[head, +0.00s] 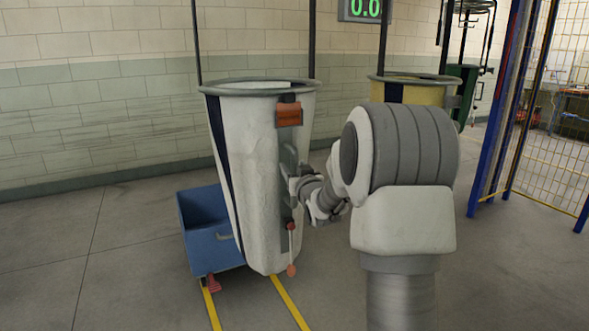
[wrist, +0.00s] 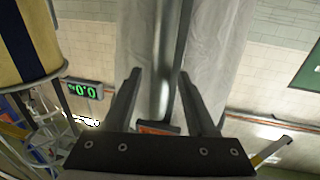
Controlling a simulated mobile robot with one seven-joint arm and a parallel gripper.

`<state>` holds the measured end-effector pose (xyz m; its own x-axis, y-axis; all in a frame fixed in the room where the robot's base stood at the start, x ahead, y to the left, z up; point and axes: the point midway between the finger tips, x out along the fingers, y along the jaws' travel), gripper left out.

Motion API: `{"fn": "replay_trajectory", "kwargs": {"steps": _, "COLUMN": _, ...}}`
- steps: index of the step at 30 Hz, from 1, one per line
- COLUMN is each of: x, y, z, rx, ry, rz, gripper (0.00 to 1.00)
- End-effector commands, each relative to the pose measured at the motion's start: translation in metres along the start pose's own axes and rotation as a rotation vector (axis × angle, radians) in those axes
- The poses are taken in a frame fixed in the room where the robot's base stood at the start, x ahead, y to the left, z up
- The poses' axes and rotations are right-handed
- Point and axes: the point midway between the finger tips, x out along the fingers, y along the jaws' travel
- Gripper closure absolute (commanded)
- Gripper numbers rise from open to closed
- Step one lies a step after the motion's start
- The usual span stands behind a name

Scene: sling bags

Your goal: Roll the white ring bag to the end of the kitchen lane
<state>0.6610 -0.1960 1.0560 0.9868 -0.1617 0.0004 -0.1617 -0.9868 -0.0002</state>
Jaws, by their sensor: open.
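The white ring bag (head: 245,160) hangs upright from thin dark rods by a grey ring at its rim. It has a dark stripe, an orange tag near the top, a grey upright strip or handle on its right side and a cord with an orange ball. My gripper (head: 296,182) is at the bag's right side, by the grey strip. In the wrist view my gripper (wrist: 160,75) is open, its two fingers on either side of a grey upright bar (wrist: 168,50), with the white bag (wrist: 218,50) behind. I cannot tell whether the fingers touch it.
A blue bin (head: 212,245) stands behind the bag at lower left. Yellow floor lines (head: 288,302) run under the bag. A yellow bag (head: 420,90) hangs behind my arm, with a dark green one (head: 465,85) beyond. A blue-posted wire fence (head: 490,130) stands at right. A display (head: 363,9) reads 0.0.

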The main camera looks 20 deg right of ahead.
Motion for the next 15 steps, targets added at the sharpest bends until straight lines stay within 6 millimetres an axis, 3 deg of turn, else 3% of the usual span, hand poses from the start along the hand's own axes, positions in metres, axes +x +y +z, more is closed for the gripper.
{"fn": "replay_trajectory", "kwargs": {"steps": 8, "x": 0.0011, "y": 0.0, "z": 0.0002, "rx": 0.0, "ry": -0.001, "rz": 0.0, "gripper": 0.43}}
{"fn": "replay_trajectory", "kwargs": {"steps": 15, "x": 0.0009, "y": 0.0001, "z": 0.0001, "rx": 0.0, "ry": 0.0, "rz": 0.0, "gripper": 0.84}}
